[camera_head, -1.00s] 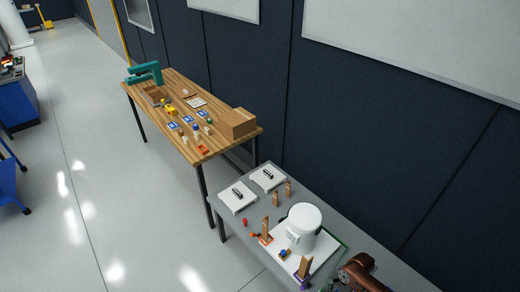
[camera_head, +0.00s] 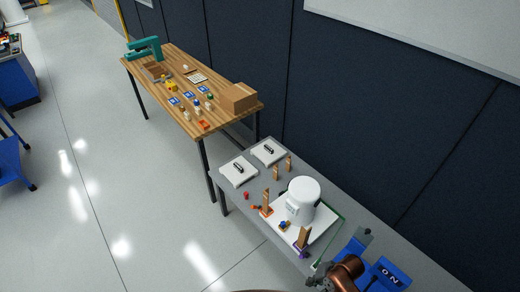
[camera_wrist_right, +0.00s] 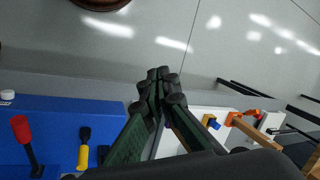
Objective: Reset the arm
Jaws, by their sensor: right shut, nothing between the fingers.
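My right gripper (camera_head: 318,281) is at the bottom edge of the head view, beside the front edge of the grey table (camera_head: 236,207), with its copper-coloured wrist behind it. In the right wrist view the dark fingers (camera_wrist_right: 160,82) meet at their tips, with nothing between them. Grey floor shows beyond the tips. My left gripper is not in view.
A white tank (camera_head: 302,197) stands on a white board with wooden posts (camera_head: 303,237). A wooden table (camera_head: 180,83) stands further back.

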